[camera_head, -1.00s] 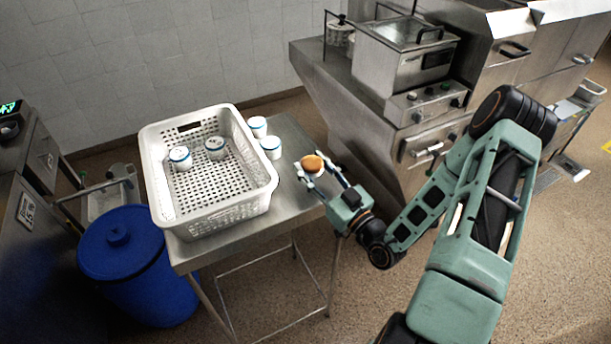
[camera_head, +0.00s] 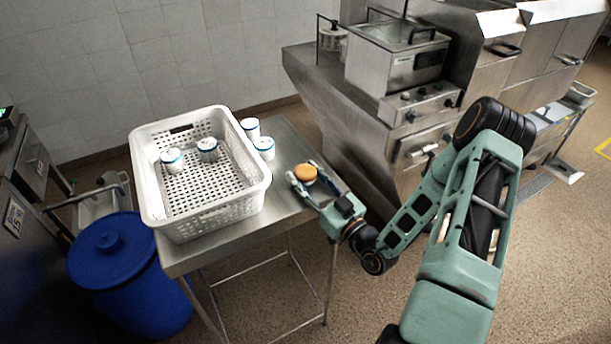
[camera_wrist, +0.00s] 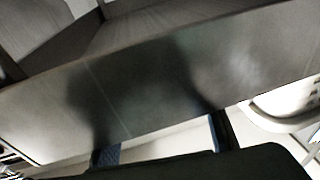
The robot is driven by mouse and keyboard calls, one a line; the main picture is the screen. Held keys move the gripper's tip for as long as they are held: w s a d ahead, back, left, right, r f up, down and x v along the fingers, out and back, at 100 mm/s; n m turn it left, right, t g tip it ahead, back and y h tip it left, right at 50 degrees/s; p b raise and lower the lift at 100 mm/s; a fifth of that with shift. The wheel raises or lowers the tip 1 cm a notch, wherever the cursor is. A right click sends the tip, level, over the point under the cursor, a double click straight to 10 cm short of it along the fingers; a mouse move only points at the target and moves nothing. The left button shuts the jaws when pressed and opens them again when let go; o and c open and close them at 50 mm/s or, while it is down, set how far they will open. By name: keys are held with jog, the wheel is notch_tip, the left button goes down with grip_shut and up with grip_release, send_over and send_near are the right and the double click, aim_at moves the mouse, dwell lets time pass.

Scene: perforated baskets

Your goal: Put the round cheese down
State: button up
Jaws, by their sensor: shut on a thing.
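The round cheese (camera_head: 305,173) is a small orange-brown disc in the head view, at the right part of the steel table (camera_head: 290,148), right of the basket. My gripper (camera_head: 306,175) has a finger on each side of the cheese and is shut on it. The cheese is low over the tabletop; I cannot tell whether it touches it. In the wrist view the two fingertips (camera_wrist: 165,142) show at the bottom edge, and I cannot make out the cheese there.
A white perforated basket (camera_head: 217,216) fills the table's left part, with two white blue-rimmed tubs (camera_head: 208,150) inside. Two more tubs (camera_head: 264,147) stand between basket and gripper. A blue barrel (camera_head: 125,270) stands left, a steel fryer (camera_head: 400,62) behind right.

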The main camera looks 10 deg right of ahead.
jog(key=o, duration=1.2)
jog(key=shift+s+f, duration=0.2)
jog(key=shift+f, duration=0.55)
jog(key=shift+r, duration=0.25)
jog(key=v, duration=0.3)
jog(key=b+v, duration=0.1)
jog(key=v, duration=0.3)
jog(key=r+b+v, duration=0.1)
jog(key=v, duration=0.3)
jog(key=shift+s+d+r, duration=0.1)
jog(key=shift+s+d, duration=0.15)
